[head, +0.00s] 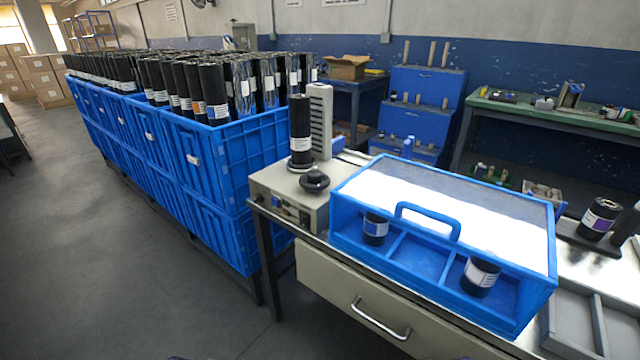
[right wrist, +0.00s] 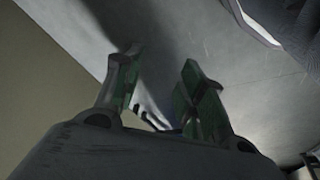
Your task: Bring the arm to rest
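My right gripper (right wrist: 161,62) shows in the right wrist view. Its two fingers with green inner pads stand apart, and nothing is between them. Behind them is a plain grey surface, which I cannot identify for sure. Neither gripper shows in the head view, so my left gripper is out of sight. In the head view a blue box with a handle and a clear lid (head: 438,222) stands on the worktable. Dark labelled rolls (head: 480,277) sit in its compartments.
Blue crates (head: 227,161) full of dark rolls stand at the left. A beige device (head: 287,202) with an upright roll (head: 300,128) is beside the blue box. Another roll (head: 598,219) and a grey tray (head: 577,318) are at the right. The floor at the left is clear.

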